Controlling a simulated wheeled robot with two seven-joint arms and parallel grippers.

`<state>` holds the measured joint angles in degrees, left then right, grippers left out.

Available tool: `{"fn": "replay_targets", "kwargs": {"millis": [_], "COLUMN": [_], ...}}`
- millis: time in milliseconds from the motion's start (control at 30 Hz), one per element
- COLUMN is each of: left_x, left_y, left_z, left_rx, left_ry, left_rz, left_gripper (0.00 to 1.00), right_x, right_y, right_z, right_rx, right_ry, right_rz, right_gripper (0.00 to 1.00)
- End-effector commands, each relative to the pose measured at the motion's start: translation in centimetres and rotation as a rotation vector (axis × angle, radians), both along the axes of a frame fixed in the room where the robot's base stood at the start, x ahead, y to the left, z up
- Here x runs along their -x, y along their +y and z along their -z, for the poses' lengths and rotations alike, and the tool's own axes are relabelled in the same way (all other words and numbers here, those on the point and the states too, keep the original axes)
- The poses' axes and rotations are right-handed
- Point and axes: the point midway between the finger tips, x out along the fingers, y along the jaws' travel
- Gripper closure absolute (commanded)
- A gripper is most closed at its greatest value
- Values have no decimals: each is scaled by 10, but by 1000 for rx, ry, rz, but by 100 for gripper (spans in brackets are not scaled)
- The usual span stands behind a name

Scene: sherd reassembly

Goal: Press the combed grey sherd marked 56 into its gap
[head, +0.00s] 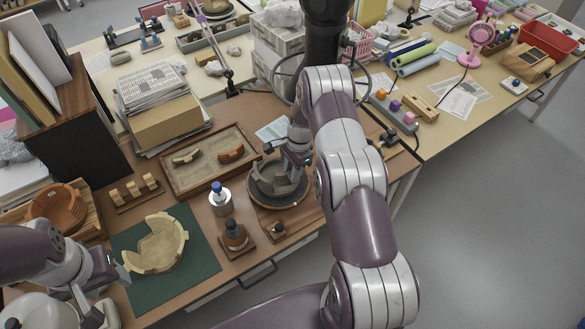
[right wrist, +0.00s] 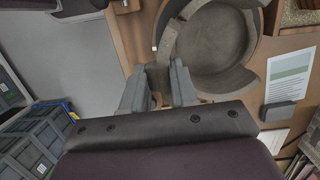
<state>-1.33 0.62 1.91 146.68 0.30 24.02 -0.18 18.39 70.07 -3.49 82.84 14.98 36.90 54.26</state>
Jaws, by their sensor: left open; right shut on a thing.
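The grey bowl (head: 272,182), with a broken wall, stands on a round dark turntable (head: 285,206). My right gripper (head: 297,158) is at the bowl's far right rim in the head view. It is shut on a small sherd (right wrist: 157,78), mostly hidden between the fingers (right wrist: 159,84). Its mark and combing cannot be read. I cannot tell whether it touches the bowl. My left gripper (head: 108,272) is open and empty, beside the green mat.
A tan broken vessel (head: 143,257) lies on the green mat (head: 192,270). A wooden tray (head: 172,183) behind holds two sherds. The table's front edge is near.

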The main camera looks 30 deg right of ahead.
Motion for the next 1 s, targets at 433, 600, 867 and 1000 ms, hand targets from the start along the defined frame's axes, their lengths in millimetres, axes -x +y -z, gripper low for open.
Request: {"fn": "replay_targets", "kwargs": {"millis": [433,600,867,1000], "left_x": [0,0,0,0], "left_y": [0,0,0,0], "left_z": [26,38,41,41], "left_rx": [0,0,0,0], "left_ry": [0,0,0,0], "left_rz": [0,0,0,0], "left_gripper": [45,45,45,45], "right_x": [0,-3,-7,-7], "right_y": [0,0,0,0], "right_z": [39,51,51,51], "right_rx": [1,1,1,1], "right_ry": [-1,-1,-2,-1], "right_rz": [-2,-2,-2,-2], "right_gripper": [94,94,94,94]}}
